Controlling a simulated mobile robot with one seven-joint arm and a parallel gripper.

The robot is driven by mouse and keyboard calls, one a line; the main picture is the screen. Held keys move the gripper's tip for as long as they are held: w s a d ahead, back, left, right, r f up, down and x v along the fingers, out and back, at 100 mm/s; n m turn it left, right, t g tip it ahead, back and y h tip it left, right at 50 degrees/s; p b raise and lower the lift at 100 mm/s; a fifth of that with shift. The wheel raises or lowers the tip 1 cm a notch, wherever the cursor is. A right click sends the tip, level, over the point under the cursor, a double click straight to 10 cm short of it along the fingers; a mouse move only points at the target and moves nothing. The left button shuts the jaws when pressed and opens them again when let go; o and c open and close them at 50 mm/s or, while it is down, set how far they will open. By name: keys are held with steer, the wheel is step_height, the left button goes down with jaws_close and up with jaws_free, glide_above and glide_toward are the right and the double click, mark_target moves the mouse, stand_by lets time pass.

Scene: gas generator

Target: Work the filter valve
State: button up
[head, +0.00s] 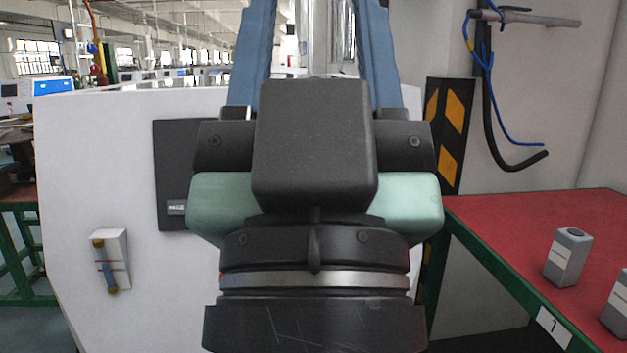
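A small fitting with a blue middle and brass-coloured ends (107,268) sits on a white plate at the lower left of a large white cabinet (95,165). It may be the filter valve; I cannot be sure. My gripper (315,20) fills the middle of the head view, seen from behind and pointing away from me. Its two blue-grey fingers stand wide apart, and the top edge of the frame cuts off their ends. My gripper hides the middle of the cabinet.
A dark panel (172,205) is partly hidden behind my gripper. A red-topped table (500,225) with grey containers (567,258) stands at the right. A black-and-yellow striped strip (450,130) and a hooked black pipe (500,150) are behind it. A green-framed bench stands far left.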

step_height(320, 180, up, 33)
steer(key=p, duration=3.1)
